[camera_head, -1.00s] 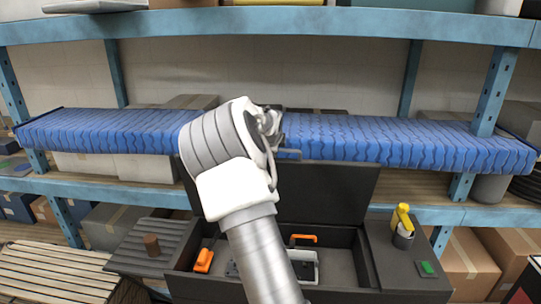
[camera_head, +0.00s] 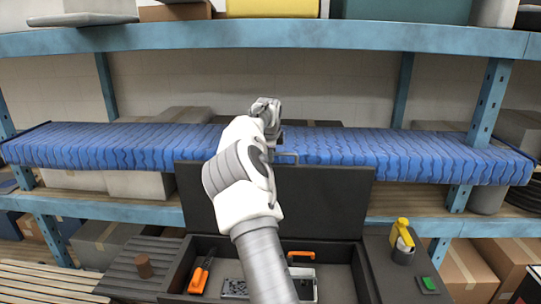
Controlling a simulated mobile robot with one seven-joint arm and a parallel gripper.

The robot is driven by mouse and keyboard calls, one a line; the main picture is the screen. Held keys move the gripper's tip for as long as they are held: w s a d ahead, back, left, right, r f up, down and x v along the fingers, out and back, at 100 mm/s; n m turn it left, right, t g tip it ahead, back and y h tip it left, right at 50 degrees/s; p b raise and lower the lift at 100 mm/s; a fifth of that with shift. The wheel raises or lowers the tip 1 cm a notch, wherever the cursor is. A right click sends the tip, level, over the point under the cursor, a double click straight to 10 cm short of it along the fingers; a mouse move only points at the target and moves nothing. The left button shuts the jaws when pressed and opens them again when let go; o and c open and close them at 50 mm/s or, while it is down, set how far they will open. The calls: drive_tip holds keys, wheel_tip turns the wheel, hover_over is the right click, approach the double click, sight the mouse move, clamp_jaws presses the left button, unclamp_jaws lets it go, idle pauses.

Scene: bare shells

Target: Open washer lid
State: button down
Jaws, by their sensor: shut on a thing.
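The dark washer lid (camera_head: 330,195) stands raised, roughly upright, at the back of an open dark box (camera_head: 350,270). The white wrist and arm hide the fingertips and the contact, so I cannot see which part of the lid is held. The arm also covers the middle of the lid and part of the box.
In the box lie an orange-handled tool (camera_head: 201,275) and a case with an orange handle (camera_head: 301,256).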

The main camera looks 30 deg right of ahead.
drive_tip(key=shift+f, duration=0.15)
drive_tip(key=c, duration=0.8)
unclamp_jaws()
drive_tip(key=shift+c, duration=0.2)
drive_tip(key=b+v, duration=0.2)
drive_tip(key=v, duration=1.5)
drive_tip(key=shift+r+b, duration=0.3)
drive_tip(key=shift+r, duration=0.1)
